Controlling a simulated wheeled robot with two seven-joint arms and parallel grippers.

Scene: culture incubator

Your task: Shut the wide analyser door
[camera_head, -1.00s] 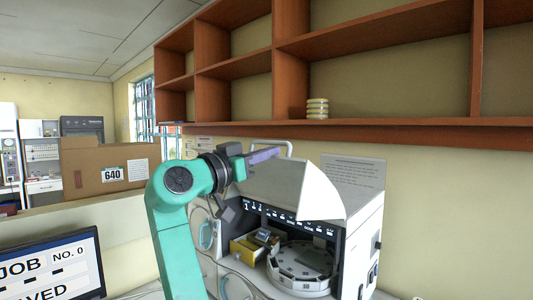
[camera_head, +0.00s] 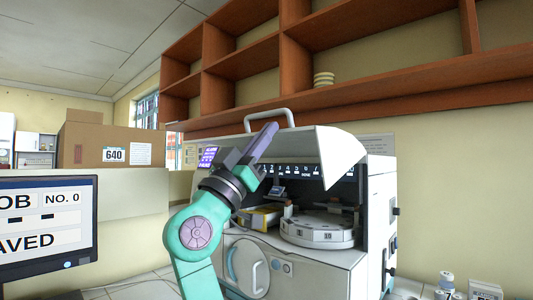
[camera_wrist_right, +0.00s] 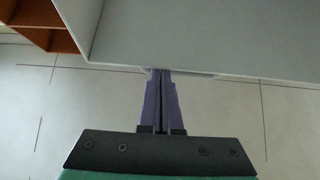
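The wide analyser door (camera_head: 322,142) is a white curved lid, raised open over the front of the analyser (camera_head: 379,215). A grey bar handle (camera_head: 282,111) stands on its upper left part. My right gripper (camera_head: 274,127) points up in front of the lid's left part, its purple fingertips close below the handle. In the right wrist view, the fingers (camera_wrist_right: 160,72) lie together with nothing visible between them. Their tips are at the edge of a pale panel (camera_wrist_right: 205,35), probably the door; I cannot tell whether they touch it. My left gripper is out of view.
Inside the open analyser are a round white carousel (camera_head: 318,230) and a yellow box (camera_head: 262,217). A wooden shelf (camera_head: 380,95) runs above. A monitor (camera_head: 45,225) stands at left; a small bottle (camera_head: 446,283) and a box (camera_head: 485,290) are at lower right.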

